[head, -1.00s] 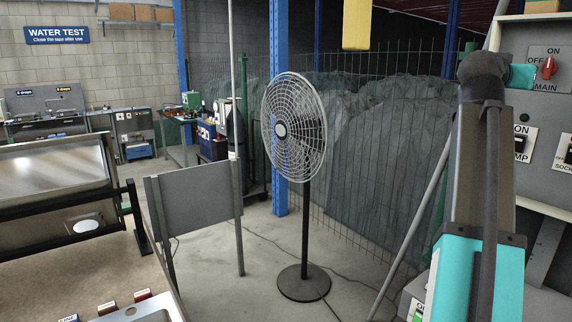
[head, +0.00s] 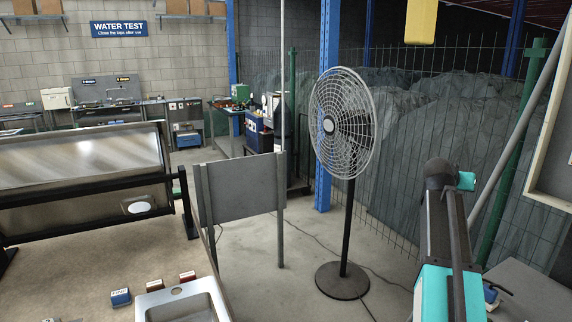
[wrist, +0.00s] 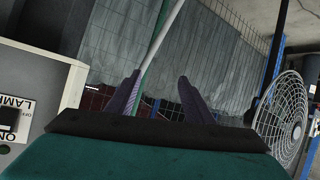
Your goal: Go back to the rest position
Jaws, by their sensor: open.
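My gripper (wrist: 160,92) shows in the wrist view with its two purple-grey fingers apart. Nothing is between the fingers; behind them are a pole and a wire fence. In the head view, my dark and teal arm (head: 440,240) stands at the right, above the floor and clear of the bench. I cannot make out the fingers in the head view.
A bench with a metal sink (head: 180,302), small labelled blocks (head: 154,285) and a tilted metal panel (head: 85,152) is at left. A grey board (head: 240,188) and a standing fan (head: 342,122) stand beyond. A switch box (wrist: 40,95) is near the gripper.

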